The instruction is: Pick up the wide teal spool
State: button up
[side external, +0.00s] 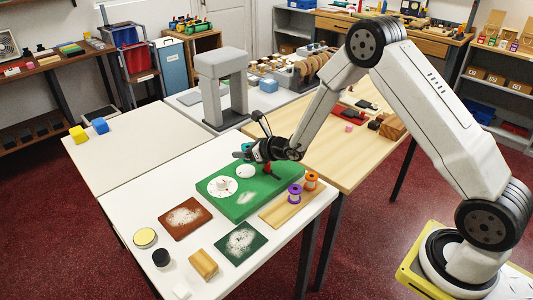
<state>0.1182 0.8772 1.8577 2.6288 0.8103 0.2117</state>
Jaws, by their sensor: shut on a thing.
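My gripper (250,152) is in the side external view, above the back part of a green board. It points to the left and is shut. A small teal piece, which looks like the wide teal spool (242,154), shows at its fingertips, partly hidden by the dark jaws. The spool appears to be held a little above the board, though its full width cannot be made out. A purple spool (294,194) and an orange spool (311,181) stand on a wooden strip (279,212) to the right, apart from my gripper.
The green board (215,208) carries a large white disc (222,187) and a smaller one (246,171). A red piece (268,170) shows below my gripper. Brown (185,219) and dark green (240,244) swatches lie in front. A grey arch (221,85) stands behind.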

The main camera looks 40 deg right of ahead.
aim_at(250, 144)
jog(key=s+r, duration=0.2)
jog(key=r, duration=0.1)
jog(key=shift+s+r, duration=0.3)
jog(key=shift+s, duration=0.1)
jog(key=s+r, duration=0.4)
jog(key=s, duration=0.5)
jog(key=shift+s, duration=0.15)
jog(key=shift+a, duration=0.15)
